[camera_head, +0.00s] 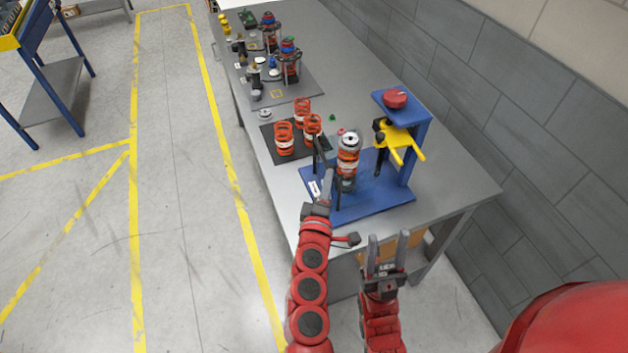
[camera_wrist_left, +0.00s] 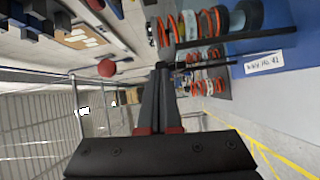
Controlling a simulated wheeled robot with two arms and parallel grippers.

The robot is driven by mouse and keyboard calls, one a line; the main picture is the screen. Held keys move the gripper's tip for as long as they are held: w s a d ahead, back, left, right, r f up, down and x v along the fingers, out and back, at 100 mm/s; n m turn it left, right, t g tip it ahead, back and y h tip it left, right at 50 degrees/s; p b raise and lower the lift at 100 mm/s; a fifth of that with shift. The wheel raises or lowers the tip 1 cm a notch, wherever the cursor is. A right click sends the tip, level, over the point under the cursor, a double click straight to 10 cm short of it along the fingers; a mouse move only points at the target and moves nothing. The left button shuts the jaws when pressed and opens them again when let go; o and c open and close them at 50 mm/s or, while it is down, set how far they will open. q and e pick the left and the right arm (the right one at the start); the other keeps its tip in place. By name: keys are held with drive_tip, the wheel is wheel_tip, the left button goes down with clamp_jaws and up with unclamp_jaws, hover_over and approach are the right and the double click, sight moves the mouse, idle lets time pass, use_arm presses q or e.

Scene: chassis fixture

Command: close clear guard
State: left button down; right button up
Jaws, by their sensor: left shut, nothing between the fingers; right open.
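The blue fixture (camera_head: 375,203) stands at the near end of the grey table and holds an upright coil-spring and damper assembly (camera_head: 348,158). The clear guard is hard to make out; dark bars (camera_head: 337,192) at the fixture's front left seem to be its frame, and a dark bar (camera_wrist_left: 235,38) crosses the left wrist view. My left gripper (camera_head: 328,172) is shut and empty beside these bars, left of the assembly; its fingertips (camera_wrist_left: 161,68) show together in the wrist view. I cannot tell whether they touch the guard. My right gripper (camera_head: 386,240) is open and empty before the table's front edge.
A yellow clamp (camera_head: 402,142) and red button (camera_head: 395,98) sit on the fixture's blue post. Loose orange springs (camera_head: 284,138) stand on a dark mat behind left. Several more parts stand farther back. A tiled wall (camera_head: 500,95) borders the table on the right.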

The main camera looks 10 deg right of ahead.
use_arm(q)
drive_tip(key=shift+d+r, duration=0.1)
drive_tip(key=shift+d, duration=0.95)
